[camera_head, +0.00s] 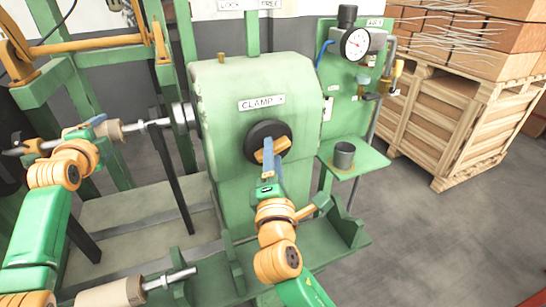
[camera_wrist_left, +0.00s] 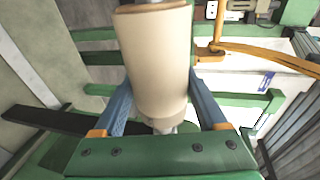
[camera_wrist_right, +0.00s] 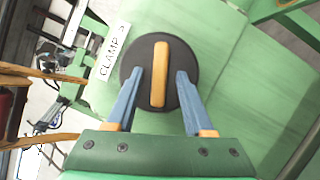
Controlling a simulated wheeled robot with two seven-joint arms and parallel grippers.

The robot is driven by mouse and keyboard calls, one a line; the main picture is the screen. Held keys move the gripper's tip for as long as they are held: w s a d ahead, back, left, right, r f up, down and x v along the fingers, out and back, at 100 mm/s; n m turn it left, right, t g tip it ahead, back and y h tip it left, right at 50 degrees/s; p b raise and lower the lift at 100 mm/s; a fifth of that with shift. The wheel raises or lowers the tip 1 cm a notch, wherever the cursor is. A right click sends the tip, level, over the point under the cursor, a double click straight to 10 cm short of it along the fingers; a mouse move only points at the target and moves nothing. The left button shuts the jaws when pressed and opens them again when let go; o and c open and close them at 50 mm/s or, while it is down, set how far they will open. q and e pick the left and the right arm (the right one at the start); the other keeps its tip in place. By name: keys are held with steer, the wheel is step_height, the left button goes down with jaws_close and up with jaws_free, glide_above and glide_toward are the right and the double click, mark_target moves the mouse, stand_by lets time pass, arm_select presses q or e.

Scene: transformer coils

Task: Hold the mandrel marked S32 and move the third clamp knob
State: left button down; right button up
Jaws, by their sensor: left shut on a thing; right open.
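A beige mandrel (camera_head: 111,131) sits on a metal shaft at the left of the green clamp housing (camera_head: 262,80). My left gripper (camera_head: 98,122) is shut on it; the left wrist view shows the mandrel (camera_wrist_left: 155,60) between both fingers (camera_wrist_left: 157,100). I cannot read a mark on it. The clamp knob, a black disc (camera_head: 256,135) with an orange bar handle (camera_head: 272,149), is on the housing front below a CLAMP label (camera_head: 261,103). My right gripper (camera_head: 268,165) is open in front of it. In the right wrist view its fingers (camera_wrist_right: 157,85) stand either side of the handle (camera_wrist_right: 158,74), apart from it.
Another beige mandrel (camera_head: 112,293) lies at the lower left. A gauge (camera_head: 355,44) and a grey cup (camera_head: 344,155) on a green shelf (camera_head: 362,160) are right of the housing. A wooden crate (camera_head: 440,125) stands at the back right. The floor at right is clear.

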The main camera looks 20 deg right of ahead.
jaws_close()
steer(key=m, duration=0.2)
steer(key=m+g, duration=0.1)
steer(key=m, duration=0.1)
steer(key=shift+a+r+m+g, duration=0.1)
steer(key=shift+r+m+g, duration=0.05)
steer(key=shift+m+g, duration=0.15)
jaws_free()
